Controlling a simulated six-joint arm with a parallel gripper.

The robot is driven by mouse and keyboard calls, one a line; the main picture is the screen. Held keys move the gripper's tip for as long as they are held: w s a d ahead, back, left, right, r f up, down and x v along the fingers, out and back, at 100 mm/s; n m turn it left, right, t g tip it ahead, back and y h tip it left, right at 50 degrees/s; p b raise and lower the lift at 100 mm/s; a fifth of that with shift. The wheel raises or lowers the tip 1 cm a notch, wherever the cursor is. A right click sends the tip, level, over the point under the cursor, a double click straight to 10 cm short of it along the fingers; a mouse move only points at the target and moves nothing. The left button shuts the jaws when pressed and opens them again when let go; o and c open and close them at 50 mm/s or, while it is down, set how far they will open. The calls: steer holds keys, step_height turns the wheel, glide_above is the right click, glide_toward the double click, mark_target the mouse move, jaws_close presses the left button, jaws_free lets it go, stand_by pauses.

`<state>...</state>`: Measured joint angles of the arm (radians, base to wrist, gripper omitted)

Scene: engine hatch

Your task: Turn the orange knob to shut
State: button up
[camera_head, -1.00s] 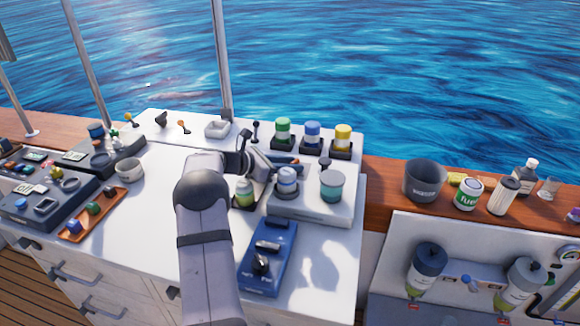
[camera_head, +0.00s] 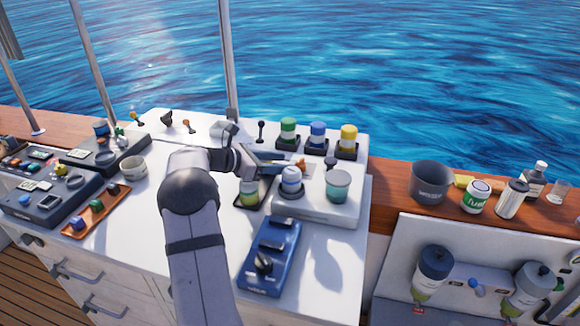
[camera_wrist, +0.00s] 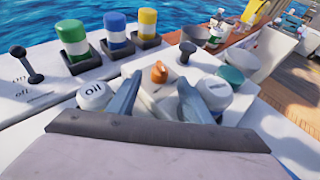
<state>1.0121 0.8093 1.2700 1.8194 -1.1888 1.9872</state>
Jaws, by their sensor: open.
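The orange knob (camera_wrist: 159,73) shows in the wrist view on top of a small white housing, between my two fingertips and a little beyond them. In the head view a bit of orange (camera_head: 300,162) shows at the tip of my gripper (camera_head: 286,163), partly hidden by it. My gripper (camera_wrist: 160,82) is open, with one finger on each side of the knob in the picture. It holds nothing. I cannot tell whether the fingers touch the knob, and its setting is too small to read.
A white-lidded oil jar (camera_wrist: 93,95), a white and blue jar (camera_wrist: 213,92) and a teal-lidded jar (camera_head: 338,185) stand close around my gripper. Green (camera_head: 288,129), blue (camera_head: 318,132) and yellow (camera_head: 348,139) capped bottles stand behind. A dark lever (camera_wrist: 187,48) rises near the knob.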

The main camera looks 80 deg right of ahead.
steer(key=shift+v, duration=0.95)
